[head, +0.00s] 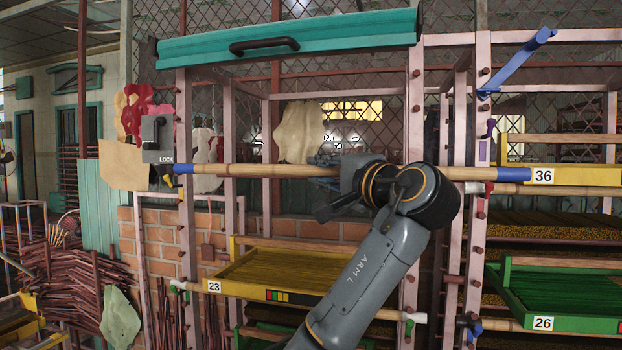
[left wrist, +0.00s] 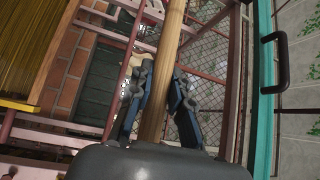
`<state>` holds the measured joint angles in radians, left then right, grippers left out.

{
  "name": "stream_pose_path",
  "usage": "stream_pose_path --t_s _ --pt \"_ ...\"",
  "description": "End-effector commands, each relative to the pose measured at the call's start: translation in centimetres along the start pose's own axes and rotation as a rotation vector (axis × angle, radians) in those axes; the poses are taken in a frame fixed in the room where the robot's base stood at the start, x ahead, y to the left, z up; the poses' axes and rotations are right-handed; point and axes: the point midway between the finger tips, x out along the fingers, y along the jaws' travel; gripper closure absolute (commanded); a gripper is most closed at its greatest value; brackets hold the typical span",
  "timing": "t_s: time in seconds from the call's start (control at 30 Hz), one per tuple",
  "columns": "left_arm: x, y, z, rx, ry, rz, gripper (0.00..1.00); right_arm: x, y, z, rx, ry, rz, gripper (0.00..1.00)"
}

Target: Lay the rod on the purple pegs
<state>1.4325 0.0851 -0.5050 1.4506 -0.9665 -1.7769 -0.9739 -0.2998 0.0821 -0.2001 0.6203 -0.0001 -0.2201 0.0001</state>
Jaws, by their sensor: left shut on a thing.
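The bamboo rod (head: 260,170) has blue ends and lies nearly level across the front of the pink rack. My left gripper (head: 338,192) is shut on it near its middle. The left wrist view shows the rod (left wrist: 160,95) between the two dark fingers (left wrist: 158,100). One purple peg (head: 490,127) shows on a right-hand post, above the rod, with a purple plate (head: 483,151) below it. I cannot make out another purple peg. My right gripper is out of view.
A teal bar with a black handle (head: 264,45) spans the rack top. A blue lever (head: 517,62) sticks out at upper right. A grey LOCK box (head: 157,139) is at left. Trays 23 (head: 213,287), 36 (head: 543,176) and 26 (head: 543,323) sit in the racks.

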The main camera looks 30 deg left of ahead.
Motion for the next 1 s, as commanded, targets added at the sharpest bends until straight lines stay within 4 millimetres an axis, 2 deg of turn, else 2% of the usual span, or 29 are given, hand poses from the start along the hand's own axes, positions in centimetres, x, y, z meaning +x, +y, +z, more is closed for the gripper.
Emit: stream_pose_path --t_s 0.53,0.67,1.0 --pt "0.0 -3.0 -0.3 -0.001 0.000 0.000 1.00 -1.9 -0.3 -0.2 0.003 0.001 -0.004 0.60" --pt "-0.3 -2.8 0.1 -0.003 0.001 -0.001 1.00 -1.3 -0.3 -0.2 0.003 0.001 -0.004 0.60" --pt "-2.6 -3.2 2.6 -0.004 0.001 -0.001 1.00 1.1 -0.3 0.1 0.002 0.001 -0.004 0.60"
